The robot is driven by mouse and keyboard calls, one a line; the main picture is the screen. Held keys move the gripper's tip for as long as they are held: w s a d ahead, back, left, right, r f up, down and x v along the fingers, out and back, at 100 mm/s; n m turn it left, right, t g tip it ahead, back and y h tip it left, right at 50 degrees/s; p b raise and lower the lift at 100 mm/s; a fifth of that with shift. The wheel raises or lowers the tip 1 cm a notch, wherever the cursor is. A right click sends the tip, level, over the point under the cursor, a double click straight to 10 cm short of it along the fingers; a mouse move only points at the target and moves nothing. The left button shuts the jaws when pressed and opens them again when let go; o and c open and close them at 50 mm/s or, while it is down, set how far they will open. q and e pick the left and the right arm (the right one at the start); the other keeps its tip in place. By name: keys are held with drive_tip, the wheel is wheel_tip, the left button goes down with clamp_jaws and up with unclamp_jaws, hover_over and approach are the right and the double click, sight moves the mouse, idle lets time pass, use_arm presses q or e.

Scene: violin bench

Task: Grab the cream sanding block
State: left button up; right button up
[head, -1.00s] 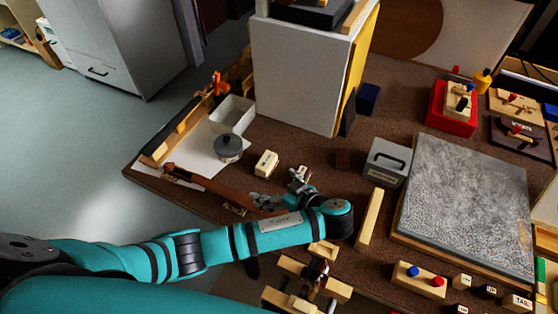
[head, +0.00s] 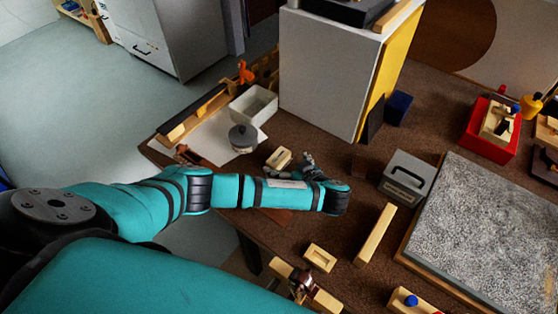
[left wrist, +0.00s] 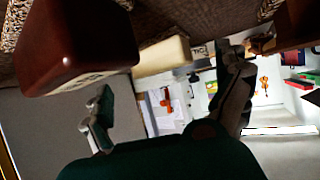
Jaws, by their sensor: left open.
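The cream sanding block (head: 278,158) lies on the brown bench in the head view, right of a grey-lidded round tin. My left gripper (head: 308,168) is just to its right, with its fingers apart; the arm hides part of the bench in front. In the left wrist view the cream block (left wrist: 165,55) shows near the top middle, beyond and between the two spread fingers of the left gripper (left wrist: 168,88). I see nothing held between them, and I cannot tell whether a finger touches the block. My right gripper is not in view.
A dark red-brown block (left wrist: 80,45) looms close by in the wrist view. The round tin (head: 243,138) and a white tray (head: 254,104) stand left of the cream block. A large grey-white cabinet (head: 328,75) stands behind. A grey metal box (head: 407,178) is to the right.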

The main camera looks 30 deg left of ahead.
sight(282, 161)
use_arm(q)
drive_tip(key=shift+p+x, duration=0.5)
drive_tip(key=shift+x, duration=2.55)
drive_tip(key=shift+r, duration=0.15)
drive_tip(key=c, duration=1)
